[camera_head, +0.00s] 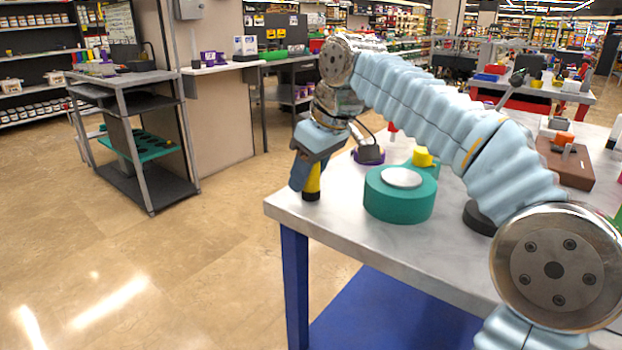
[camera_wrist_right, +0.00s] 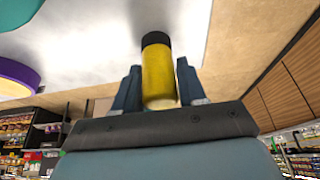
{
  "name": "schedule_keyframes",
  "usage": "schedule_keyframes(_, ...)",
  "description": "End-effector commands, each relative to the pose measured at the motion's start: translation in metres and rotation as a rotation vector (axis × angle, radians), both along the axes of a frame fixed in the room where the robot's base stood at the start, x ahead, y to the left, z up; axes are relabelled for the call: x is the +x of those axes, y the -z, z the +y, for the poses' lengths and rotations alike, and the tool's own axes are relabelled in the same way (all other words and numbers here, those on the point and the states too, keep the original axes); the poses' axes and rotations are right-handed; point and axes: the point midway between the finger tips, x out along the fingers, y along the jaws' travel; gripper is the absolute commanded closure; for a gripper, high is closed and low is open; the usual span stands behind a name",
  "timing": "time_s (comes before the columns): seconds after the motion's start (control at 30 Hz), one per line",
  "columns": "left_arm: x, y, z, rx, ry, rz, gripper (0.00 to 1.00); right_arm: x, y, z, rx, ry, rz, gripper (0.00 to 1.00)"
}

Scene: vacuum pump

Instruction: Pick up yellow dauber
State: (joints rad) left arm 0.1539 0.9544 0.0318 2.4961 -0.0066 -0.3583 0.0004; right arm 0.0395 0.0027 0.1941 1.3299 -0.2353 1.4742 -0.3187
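The yellow dauber (camera_head: 313,180) has a black end and stands upright at the near left corner of the grey-topped table (camera_head: 345,240), black end down. In the right wrist view the dauber (camera_wrist_right: 158,75) lies between the two blue fingers of my right gripper (camera_wrist_right: 160,85), with its black end pointing away from the palm. In the head view my right gripper (camera_head: 303,176) points down around the dauber, its fingers partly covering it. The fingers are very close to its sides; whether they touch is unclear. My left gripper is out of view.
A teal round part (camera_head: 398,205) with a pale disc and a yellow knob (camera_head: 422,157) stands right of the dauber. A purple-based item (camera_head: 369,156) is behind it. A brown box (camera_head: 566,165) is farther right. Open floor lies left of the table.

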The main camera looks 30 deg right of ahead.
Motion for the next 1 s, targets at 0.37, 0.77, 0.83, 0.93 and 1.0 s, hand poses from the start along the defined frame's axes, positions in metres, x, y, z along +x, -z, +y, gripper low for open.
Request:
schedule_keyframes(0.37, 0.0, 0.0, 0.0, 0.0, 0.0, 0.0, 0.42, 0.0, 0.0, 0.0, 0.0, 0.0, 0.0, 0.94)
schedule_keyframes(0.77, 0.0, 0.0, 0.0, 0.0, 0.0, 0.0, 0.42, 0.002, -0.04, 0.001, 0.001, -0.003, -0.005, 0.94)
schedule_keyframes(0.83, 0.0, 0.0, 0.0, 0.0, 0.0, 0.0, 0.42, 0.001, -0.055, 0.001, 0.001, -0.002, -0.005, 0.94)
schedule_keyframes(0.93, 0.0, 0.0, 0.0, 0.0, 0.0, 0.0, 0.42, 0.001, -0.072, 0.001, 0.001, -0.003, -0.003, 0.94)
schedule_keyframes(1.0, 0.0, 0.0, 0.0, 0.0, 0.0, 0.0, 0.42, 0.002, -0.081, 0.001, 0.0, -0.002, -0.003, 0.94)
